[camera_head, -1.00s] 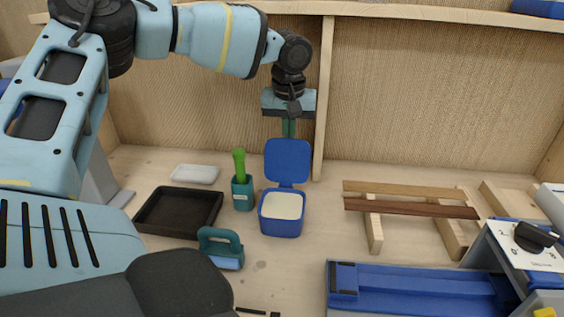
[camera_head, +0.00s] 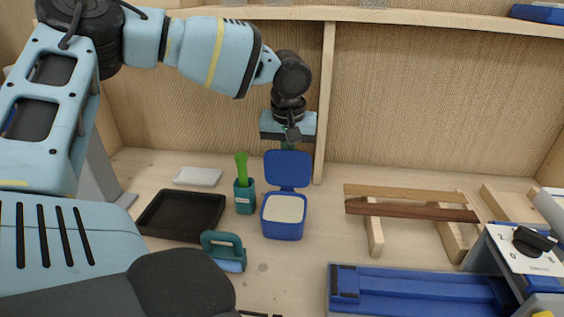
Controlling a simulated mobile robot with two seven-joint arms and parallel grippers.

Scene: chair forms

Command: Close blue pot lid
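The blue pot (camera_head: 283,230) stands on the wooden bench, filled with a pale substance. Its blue lid (camera_head: 288,168) is hinged open at the back and stands upright. My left gripper (camera_head: 289,146) is just behind the lid's top edge, pointing down. Its fingers are mostly hidden behind the lid, so I cannot tell whether they are open or shut, or whether they touch the lid. My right gripper is not in view.
A teal holder (camera_head: 244,195) with a green handle stands left of the pot. A black tray (camera_head: 181,214), a white block (camera_head: 197,176) and a teal-handled tool (camera_head: 224,251) lie further left. Wooden slats (camera_head: 412,209) and a blue rail (camera_head: 420,290) are at right.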

